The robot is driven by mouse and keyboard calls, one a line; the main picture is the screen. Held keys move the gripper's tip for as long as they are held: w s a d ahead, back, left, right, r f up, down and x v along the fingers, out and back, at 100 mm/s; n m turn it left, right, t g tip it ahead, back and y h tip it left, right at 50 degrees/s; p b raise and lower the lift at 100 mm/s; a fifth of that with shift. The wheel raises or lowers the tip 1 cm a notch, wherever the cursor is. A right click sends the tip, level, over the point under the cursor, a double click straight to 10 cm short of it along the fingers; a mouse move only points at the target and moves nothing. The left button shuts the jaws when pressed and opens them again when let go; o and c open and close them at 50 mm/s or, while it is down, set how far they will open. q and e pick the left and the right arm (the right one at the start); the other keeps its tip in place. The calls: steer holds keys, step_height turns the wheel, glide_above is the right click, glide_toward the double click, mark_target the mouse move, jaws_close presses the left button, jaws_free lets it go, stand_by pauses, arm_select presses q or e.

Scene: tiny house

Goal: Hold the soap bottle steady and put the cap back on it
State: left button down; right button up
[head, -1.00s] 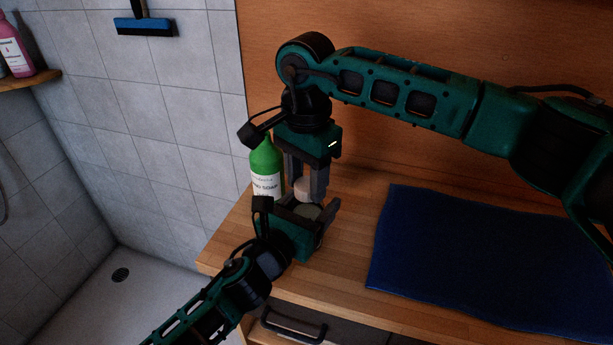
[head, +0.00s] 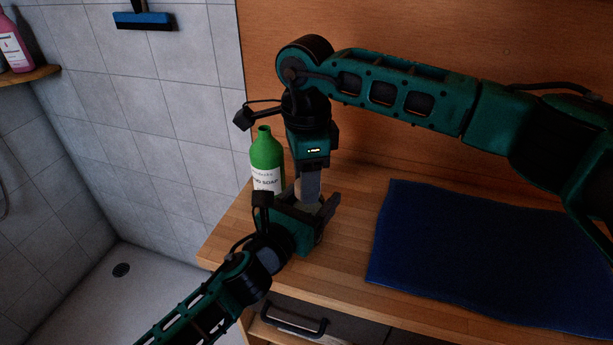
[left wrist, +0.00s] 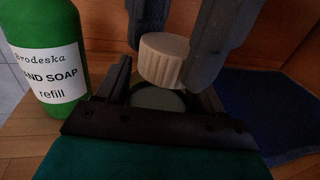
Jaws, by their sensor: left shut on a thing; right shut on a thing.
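My left gripper (head: 310,213) is shut around a round, grey-green soap bottle (left wrist: 158,99) standing on the counter; my jaws hide most of its body. My right gripper (head: 309,192) points down from above and is shut on a beige, ribbed cap (left wrist: 163,60). The cap is directly over the soap bottle's top and looks slightly tilted in the left wrist view. I cannot tell whether cap and bottle touch. In the head view the right fingers cover most of the cap.
A green hand soap refill bottle (head: 266,160) with an open neck stands close behind and left of my grippers. A blue mat (head: 480,260) lies on the wooden counter (head: 350,220) to the right. The counter's left edge drops to a shower floor. A wooden wall rises behind.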

steer(key=m, duration=0.5)
steer(key=shift+m, duration=0.4)
steer(key=m, duration=0.3)
steer(key=shift+w+m, duration=0.1)
steer(key=shift+m, duration=0.2)
steer(key=m, duration=0.5)
steer(key=shift+m, duration=0.3)
steer(key=m, duration=0.3)
steer(key=shift+d+m, duration=0.1)
steer(key=shift+m, duration=0.2)
steer(key=m, duration=0.3)
steer(key=shift+m, duration=0.4)
steer(key=m, duration=0.5)
steer(key=shift+d, duration=0.1)
steer(key=m, duration=0.4)
arm_select(q)
steer(key=shift+f, duration=0.1)
arm_select(e)
steer(key=m, duration=0.4)
steer(key=shift+f+m, duration=0.1)
steer(key=shift+m, duration=0.2)
steer(key=o, duration=1.1)
